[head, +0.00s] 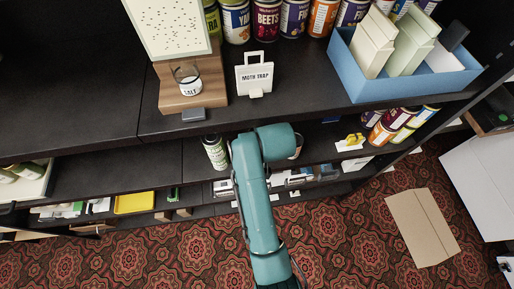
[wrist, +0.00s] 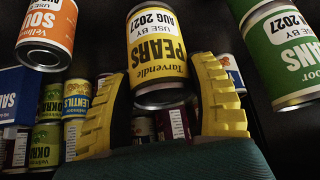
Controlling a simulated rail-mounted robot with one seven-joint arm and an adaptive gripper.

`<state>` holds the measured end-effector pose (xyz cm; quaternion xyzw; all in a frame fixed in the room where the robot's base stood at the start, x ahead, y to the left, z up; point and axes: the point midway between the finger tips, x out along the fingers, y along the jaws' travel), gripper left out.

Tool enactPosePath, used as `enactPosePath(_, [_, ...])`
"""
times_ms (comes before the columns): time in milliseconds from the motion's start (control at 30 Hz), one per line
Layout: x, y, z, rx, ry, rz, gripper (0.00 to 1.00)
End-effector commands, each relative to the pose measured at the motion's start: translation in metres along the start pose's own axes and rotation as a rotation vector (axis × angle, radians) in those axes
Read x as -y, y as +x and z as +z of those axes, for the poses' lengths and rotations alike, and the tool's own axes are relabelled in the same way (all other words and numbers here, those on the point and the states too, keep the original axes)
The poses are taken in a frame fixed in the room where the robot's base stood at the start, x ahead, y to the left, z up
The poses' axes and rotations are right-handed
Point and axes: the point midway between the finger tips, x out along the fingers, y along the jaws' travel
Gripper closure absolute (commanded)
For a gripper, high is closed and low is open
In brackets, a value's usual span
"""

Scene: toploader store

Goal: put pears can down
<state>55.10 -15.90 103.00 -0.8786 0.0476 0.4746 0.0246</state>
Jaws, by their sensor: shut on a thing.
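The pears can (wrist: 157,40), with a yellow and white label, sits between the two yellow-ribbed fingers of my gripper (wrist: 163,76) in the wrist view. The gripper is shut on it. Whether the can touches a surface cannot be told. In the head view my teal arm reaches to the lower shelf (head: 345,158) and hides the gripper and the pears can.
In the wrist view an orange-labelled can (wrist: 47,32) is to the left and a green-labelled can (wrist: 280,50) to the right. Several other cans are behind. In the head view a moth trap (head: 254,75) and a blue box (head: 400,88) stand on the upper shelf.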

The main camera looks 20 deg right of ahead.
Motion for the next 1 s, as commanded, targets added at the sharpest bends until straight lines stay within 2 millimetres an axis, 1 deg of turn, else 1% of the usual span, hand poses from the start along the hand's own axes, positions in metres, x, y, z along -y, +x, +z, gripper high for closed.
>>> enactPosePath(33, [0.001, 0.008, 0.009, 0.008, 0.001, -0.002, 0.80])
enactPosePath(167, [0.001, 0.021, 0.017, 0.008, 0.000, -0.002, 0.80])
enactPosePath(300, [0.001, 0.045, 0.033, 0.009, 0.001, -0.002, 0.80])
enactPosePath(333, [0.001, 0.049, 0.036, 0.009, 0.001, -0.001, 0.80])
enactPosePath(400, [0.000, 0.054, 0.035, 0.004, 0.000, -0.001, 0.80])
enactPosePath(733, [0.000, 0.058, 0.037, 0.007, 0.000, -0.001, 0.80])
enactPosePath(767, [0.001, 0.058, 0.038, 0.009, 0.001, -0.002, 0.33])
enactPosePath(800, [0.001, 0.058, 0.038, 0.009, 0.001, -0.002, 0.26])
enactPosePath(867, [0.001, 0.058, 0.038, 0.009, 0.001, -0.002, 0.14])
enactPosePath(900, [0.001, 0.058, 0.038, 0.009, 0.001, -0.002, 0.12])
enactPosePath(1000, [0.001, 0.058, 0.038, 0.009, 0.000, -0.002, 0.12])
